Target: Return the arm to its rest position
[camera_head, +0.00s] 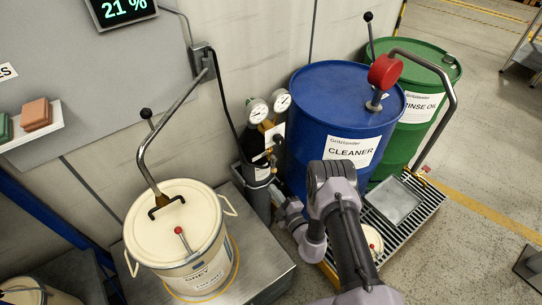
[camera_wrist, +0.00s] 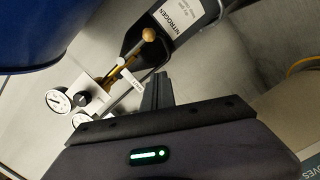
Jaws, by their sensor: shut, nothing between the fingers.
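My arm (camera_head: 345,215) reaches up from the bottom of the head view, bends in front of the blue drum and folds down to the left. Its wrist end is near the gas cylinders, and the gripper itself is not clear there. In the wrist view my gripper (camera_wrist: 157,90) shows as two dark fingers close together, shut and empty. They point toward the nitrogen cylinder (camera_wrist: 175,25) and its valve parts, and I see no clear contact.
A blue CLEANER drum (camera_head: 345,115) with a red-headed pump stands close behind my arm. A green drum (camera_head: 425,80) is at its right. Gauges (camera_head: 258,110) top the cylinders. A white lidded drum (camera_head: 180,235) stands left. Open floor lies at the right.

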